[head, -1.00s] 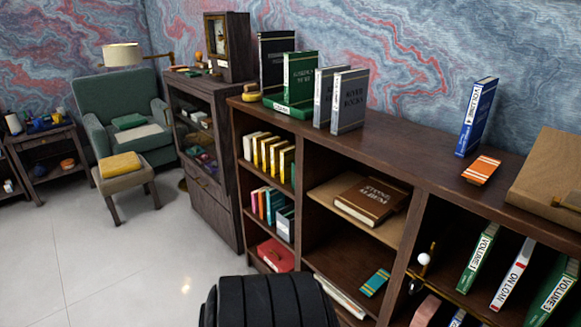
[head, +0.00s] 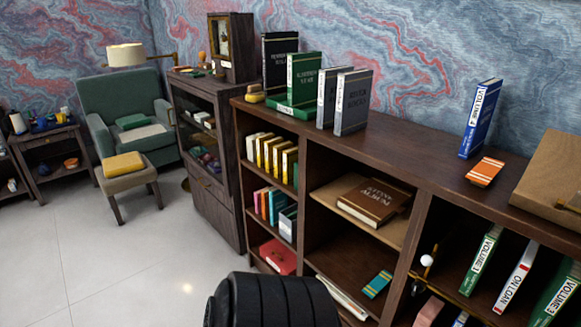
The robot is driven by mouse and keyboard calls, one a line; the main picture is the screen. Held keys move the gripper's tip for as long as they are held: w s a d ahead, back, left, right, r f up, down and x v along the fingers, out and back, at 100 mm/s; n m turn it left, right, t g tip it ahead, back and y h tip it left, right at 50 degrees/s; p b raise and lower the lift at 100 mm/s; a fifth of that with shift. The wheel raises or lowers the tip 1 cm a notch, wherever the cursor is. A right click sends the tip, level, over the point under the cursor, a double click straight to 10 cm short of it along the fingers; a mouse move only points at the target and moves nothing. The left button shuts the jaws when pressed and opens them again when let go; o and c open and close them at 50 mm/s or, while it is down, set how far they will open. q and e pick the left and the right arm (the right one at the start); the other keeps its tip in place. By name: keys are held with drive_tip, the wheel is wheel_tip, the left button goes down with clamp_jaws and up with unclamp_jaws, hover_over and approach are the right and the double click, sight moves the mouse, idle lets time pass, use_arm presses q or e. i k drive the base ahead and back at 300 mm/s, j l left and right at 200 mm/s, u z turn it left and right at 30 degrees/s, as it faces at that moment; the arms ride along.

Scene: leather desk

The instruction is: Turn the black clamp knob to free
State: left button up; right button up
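A small dark knob (head: 417,288) shows at the left side of the lower right shelf bay, just below a white ball (head: 427,260) and beside a thin brass rail (head: 442,286). It is small and in shadow, so I cannot tell for sure that it is the black clamp knob or how it is turned.
The long wooden bookcase (head: 405,165) fills the right side. Binders (head: 514,275) stand in the right bay. The pale floor (head: 110,270) at left is open.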

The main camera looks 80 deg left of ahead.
sight(416, 287)
drive_tip(key=u, duration=1.55)
